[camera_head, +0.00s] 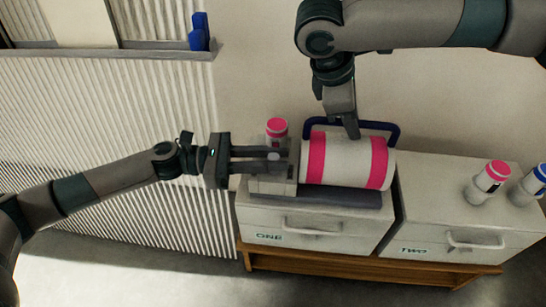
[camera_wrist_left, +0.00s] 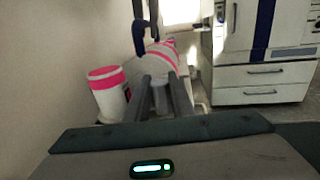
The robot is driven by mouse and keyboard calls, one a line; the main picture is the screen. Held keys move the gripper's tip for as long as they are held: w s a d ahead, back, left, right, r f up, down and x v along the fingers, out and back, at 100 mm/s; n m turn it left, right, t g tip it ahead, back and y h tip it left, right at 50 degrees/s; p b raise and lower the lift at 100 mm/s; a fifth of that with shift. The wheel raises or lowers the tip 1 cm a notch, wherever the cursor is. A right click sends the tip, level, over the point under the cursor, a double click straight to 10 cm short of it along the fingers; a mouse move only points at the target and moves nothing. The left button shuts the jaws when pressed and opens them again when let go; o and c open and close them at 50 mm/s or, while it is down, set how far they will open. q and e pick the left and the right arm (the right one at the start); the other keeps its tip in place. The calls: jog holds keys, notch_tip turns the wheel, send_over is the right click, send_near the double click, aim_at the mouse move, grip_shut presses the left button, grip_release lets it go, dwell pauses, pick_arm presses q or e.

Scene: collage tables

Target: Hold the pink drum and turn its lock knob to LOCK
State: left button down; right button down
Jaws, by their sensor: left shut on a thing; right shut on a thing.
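The white drum with two pink bands (camera_head: 348,160) lies on its side on a dark base on top of cabinet ONE; it also shows in the left wrist view (camera_wrist_left: 160,62). A dark blue handle (camera_head: 393,128) arches over its back. My right gripper (camera_head: 350,132) comes down from above and is shut at this handle, its fingertips partly hidden. My left gripper (camera_head: 288,159) reaches in from the left, level, with its fingers shut at the drum's left end. The lock knob there is hidden by the fingers, and I cannot read its LOCK mark.
A pink-capped jar (camera_head: 277,130) stands close behind my left fingers. A grey block (camera_head: 272,185) is just below them. Cabinet TWO (camera_head: 440,215) at right bears a pink-banded jar (camera_head: 487,182) and a blue-banded jar (camera_head: 530,190). A ribbed panel (camera_head: 110,130) fills the left.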

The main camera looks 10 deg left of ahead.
jog(key=shift+a, duration=0.1)
pick_arm(q)
jog(key=c, duration=1.5)
grip_release()
jog(key=shift+c, duration=0.2)
jog(key=shift+a, duration=0.1)
jog(key=s+a, duration=0.2)
jog(key=a, duration=0.9)
jog(key=shift+a, duration=0.35)
pick_arm(e)
jog(key=c, duration=1.6)
grip_release()
jog(key=shift+c, duration=0.2)
